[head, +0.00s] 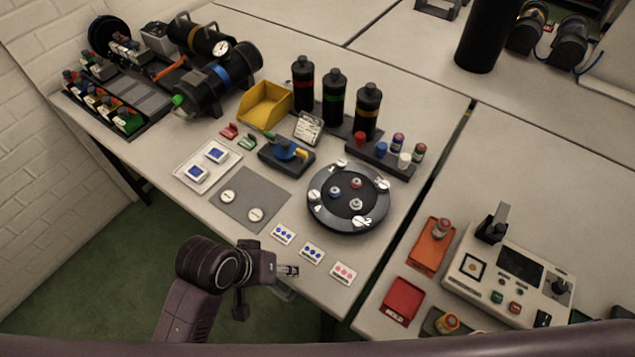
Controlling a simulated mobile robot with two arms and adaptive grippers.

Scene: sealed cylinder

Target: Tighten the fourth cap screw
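A round dark fixture (348,228) with a grey rim lies on the table right of centre. Pale round pieces that look like cap screws sit around its rim, beside white numbers; one (316,195) is at the left by what looks like a 4. Smaller red, blue and pale-topped pieces stand on its inner face. How far any screw is turned in cannot be told. My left gripper (283,278) is at the table's front edge, below and left of the fixture and apart from it. Its fingers are too small and overlapped to read. My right gripper is not seen.
A blue-and-yellow tool (288,149) rests on a dark stand behind the fixture. Three dark bottles (334,100), a yellow bin (264,104) and a rack of small coloured caps (380,162) stand further back. Small printed cards (312,251) lie in front. A control box (510,275) is right.

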